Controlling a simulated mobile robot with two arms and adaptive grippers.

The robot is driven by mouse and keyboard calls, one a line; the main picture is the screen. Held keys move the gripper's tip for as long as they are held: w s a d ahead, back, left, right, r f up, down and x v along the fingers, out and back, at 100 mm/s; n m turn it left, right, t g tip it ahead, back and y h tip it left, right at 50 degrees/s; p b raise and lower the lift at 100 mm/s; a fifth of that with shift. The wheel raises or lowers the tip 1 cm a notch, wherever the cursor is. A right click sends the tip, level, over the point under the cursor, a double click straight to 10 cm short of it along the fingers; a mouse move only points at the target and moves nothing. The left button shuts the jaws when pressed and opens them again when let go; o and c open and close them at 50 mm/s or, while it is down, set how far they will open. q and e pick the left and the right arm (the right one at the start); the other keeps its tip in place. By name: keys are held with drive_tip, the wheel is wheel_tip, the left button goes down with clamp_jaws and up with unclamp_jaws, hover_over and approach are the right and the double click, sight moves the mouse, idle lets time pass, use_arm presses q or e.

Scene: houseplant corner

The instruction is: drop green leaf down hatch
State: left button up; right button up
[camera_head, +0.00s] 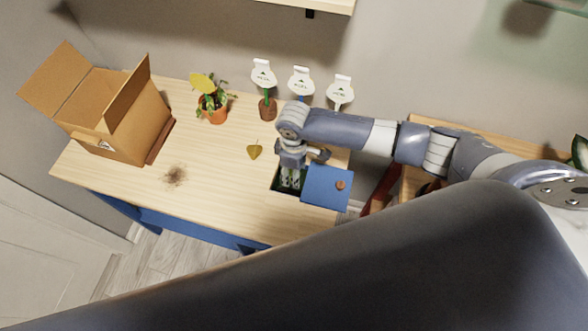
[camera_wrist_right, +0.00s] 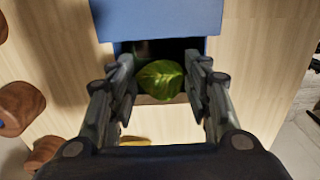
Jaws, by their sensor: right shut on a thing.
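A green leaf (camera_wrist_right: 160,79) is held between the fingertips of my right gripper (camera_wrist_right: 161,82) in the right wrist view. In the head view my right gripper (camera_head: 290,175) points down over the hatch opening (camera_head: 276,182) in the table top, and the leaf is hidden there. The opening shows dark behind the leaf in the wrist view. The blue hatch lid (camera_head: 327,187) with a round wooden knob lies open to the right of the opening. It also shows at the top of the wrist view (camera_wrist_right: 158,18). My left gripper is not in view.
A yellow leaf (camera_head: 254,150) lies left of the opening. A potted plant (camera_head: 212,110) with a yellow leaf, several white-headed holders (camera_head: 301,80) and an open cardboard box (camera_head: 115,112) stand behind and left. Dark soil (camera_head: 174,175) lies on the table (camera_head: 215,195).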

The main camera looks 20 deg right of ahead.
wheel_tip(320, 180, down, 7)
drive_tip(key=b, duration=0.3)
idle(0.5)
drive_tip(key=o, duration=0.7)
drive_tip(key=shift+o, duration=0.2)
drive_tip(key=shift+w, duration=0.1)
drive_tip(key=shift+d+r, duration=0.1)
drive_tip(key=shift+r, duration=0.1)
drive_tip(key=shift+r+p, duration=4.85)
drive_tip(key=shift+p, duration=0.3)
